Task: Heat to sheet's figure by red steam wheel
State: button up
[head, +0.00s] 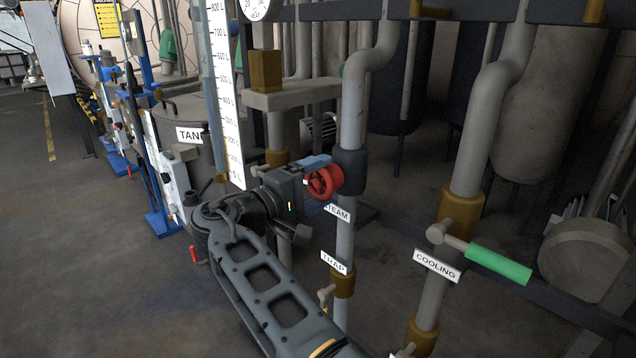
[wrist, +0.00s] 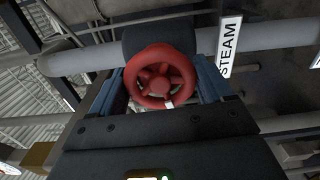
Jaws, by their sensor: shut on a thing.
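The red steam wheel (head: 323,181) sits on the steam pipe at the middle of the head view. The STEAM label (head: 337,212) hangs just below it. In the wrist view the wheel (wrist: 160,77) faces me, with a small white mark on its lower rim. My gripper (head: 315,168) is at the wheel, its blue fingers on either side of the rim, shut on it. In the wrist view the fingers (wrist: 158,88) stand left and right of the wheel. No sheet with a readable figure shows.
A green-handled COOLING valve (head: 498,264) juts out at the right. The TRAP valve (head: 326,294) is below the wheel. A litre scale (head: 222,90) stands upright behind my arm. A round dial (head: 256,8) is cut off at the top. Open floor lies at the left.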

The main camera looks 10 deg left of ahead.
jog(key=o, duration=1)
jog(key=shift+c, duration=0.2)
jog(key=v, duration=0.7)
jog(key=shift+s+a+b, duration=0.25)
jog(key=shift+s+b, duration=0.1)
jog(key=shift+b, duration=0.05)
jog(key=shift+f, duration=0.1)
